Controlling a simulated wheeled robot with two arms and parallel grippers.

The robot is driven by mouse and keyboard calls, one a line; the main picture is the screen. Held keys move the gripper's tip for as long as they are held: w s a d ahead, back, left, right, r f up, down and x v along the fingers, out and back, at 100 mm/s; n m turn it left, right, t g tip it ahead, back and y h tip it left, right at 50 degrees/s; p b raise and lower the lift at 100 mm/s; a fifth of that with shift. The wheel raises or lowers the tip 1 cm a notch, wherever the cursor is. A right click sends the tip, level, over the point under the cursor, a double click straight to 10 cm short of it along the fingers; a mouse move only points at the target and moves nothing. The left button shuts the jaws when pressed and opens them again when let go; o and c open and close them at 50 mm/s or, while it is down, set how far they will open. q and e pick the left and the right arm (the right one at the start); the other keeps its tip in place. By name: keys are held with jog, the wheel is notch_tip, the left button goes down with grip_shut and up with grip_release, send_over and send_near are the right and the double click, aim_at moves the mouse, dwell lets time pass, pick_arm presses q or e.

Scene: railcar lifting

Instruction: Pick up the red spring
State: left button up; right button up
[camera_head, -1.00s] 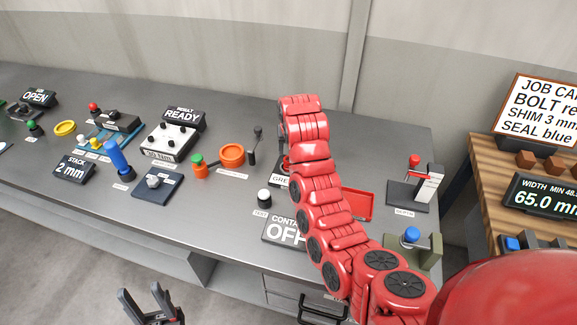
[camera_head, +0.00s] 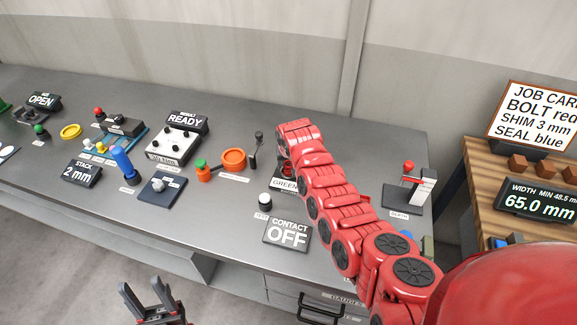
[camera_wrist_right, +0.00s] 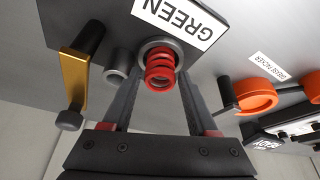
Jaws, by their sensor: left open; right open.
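The red spring (camera_wrist_right: 160,72) sits in a dark round seat on the stand with the GREEN label (camera_wrist_right: 182,18), in the right wrist view. My right gripper (camera_wrist_right: 160,80) is open, with one finger on each side of the spring. I cannot tell whether the fingers touch it. In the head view only a bit of red (camera_head: 287,171) shows above the GREEN label, and my red right arm hides the right gripper. My left gripper (camera_head: 147,290) is open and empty, low in front of the bench.
Near the spring stand are a brass-coloured lever (camera_wrist_right: 75,80), a grey tube (camera_wrist_right: 118,66) and an orange ring (camera_head: 233,160). A CONTACT OFF sign (camera_head: 287,235) and a white-topped knob (camera_head: 265,199) stand in front.

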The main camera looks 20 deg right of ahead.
jog(key=shift+f, duration=0.45)
jog(key=shift+w, duration=0.1)
grip_shut()
